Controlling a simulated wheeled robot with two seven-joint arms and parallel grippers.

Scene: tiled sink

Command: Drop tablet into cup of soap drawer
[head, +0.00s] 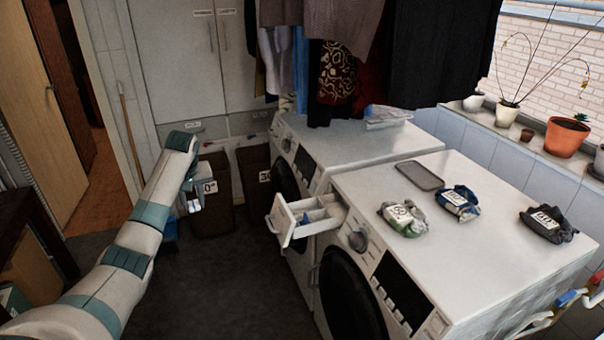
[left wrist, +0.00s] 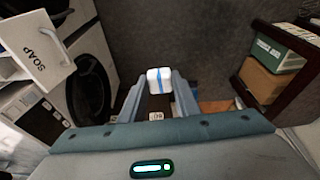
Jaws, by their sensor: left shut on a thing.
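My left gripper (head: 193,203) hangs above the floor, left of the washing machines. It is shut on a white tablet with a blue stripe (left wrist: 159,80), which sits between the fingertips (left wrist: 160,88) in the left wrist view. In the head view the tablet is too small to make out clearly. My right gripper is not in view.
Two white machines (head: 470,235) stand side by side, with labelled bags (head: 404,219) and a grey tray (head: 420,176) on top. Clothes (head: 345,50) hang above. Brown bins (head: 254,175) stand behind. The floor (head: 230,270) between my arm and the machines is clear.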

